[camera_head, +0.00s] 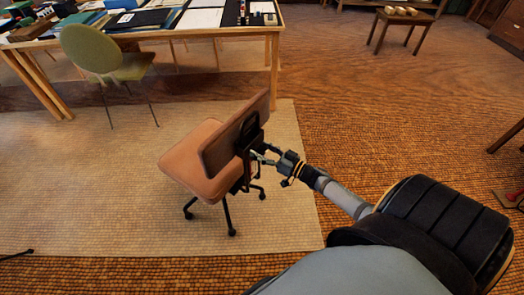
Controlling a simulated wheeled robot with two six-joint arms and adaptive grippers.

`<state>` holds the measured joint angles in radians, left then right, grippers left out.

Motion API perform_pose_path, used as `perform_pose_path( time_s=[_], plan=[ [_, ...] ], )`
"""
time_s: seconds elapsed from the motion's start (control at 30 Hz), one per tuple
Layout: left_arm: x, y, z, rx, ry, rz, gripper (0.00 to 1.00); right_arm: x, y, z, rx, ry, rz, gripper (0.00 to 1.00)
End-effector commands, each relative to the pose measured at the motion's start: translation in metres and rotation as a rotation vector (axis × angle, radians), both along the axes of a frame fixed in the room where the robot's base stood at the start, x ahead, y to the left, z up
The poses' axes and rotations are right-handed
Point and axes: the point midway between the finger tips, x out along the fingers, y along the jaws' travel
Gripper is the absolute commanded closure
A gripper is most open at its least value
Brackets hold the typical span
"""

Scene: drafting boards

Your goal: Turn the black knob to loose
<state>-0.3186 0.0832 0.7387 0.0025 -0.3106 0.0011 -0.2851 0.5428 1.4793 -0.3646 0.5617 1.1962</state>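A brown office chair (188,160) with a black base on casters stands on the pale rug, its backrest turned toward me. A black bracket (250,128) runs down the rear of the backrest. The black knob cannot be made out clearly; it may be hidden at the bracket by my fingers. My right gripper (262,154) reaches in from the right, with its fingertips at the bracket's right side. The fingers look apart, but whether they hold the knob between them cannot be told.
A long wooden table (200,33) with papers and folders stands at the back left. A green chair (107,55) is in front of it. A small wooden stool (402,22) stands at the back right. The rug (80,200) around the brown chair is mostly clear.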

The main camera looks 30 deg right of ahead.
Motion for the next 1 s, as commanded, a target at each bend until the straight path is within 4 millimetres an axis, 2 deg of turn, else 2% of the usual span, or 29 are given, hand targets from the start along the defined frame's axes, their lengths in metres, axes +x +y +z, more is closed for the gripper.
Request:
perform_pose_path(
  time_s=[0.03, 0.07, 0.4, 0.77, 1.0],
  plan=[
    [0.0, 0.0, 0.0, 0.0, 0.001, 0.0, 0.6, 0.0, 0.0, 0.0, 0.0, 0.0, 0.0, 0.35],
    [-0.001, 0.0, 0.0, 0.0, 0.001, 0.0, 0.6, 0.0, 0.0, 0.0, 0.0, 0.0, 0.0, 0.4],
    [-0.001, -0.001, 0.0, -0.001, 0.001, 0.0, 0.6, 0.0, 0.0, 0.0, -0.001, 0.0, 0.0, 0.85],
    [-0.004, -0.001, 0.001, -0.001, 0.0, 0.0, 0.6, 0.0, 0.0, 0.001, -0.064, -0.026, 0.001, 0.85],
    [-0.013, 0.0, 0.003, -0.001, 0.007, 0.0, 0.6, 0.0, 0.0, 0.001, -0.225, -0.092, 0.001, 0.85]
  ],
)
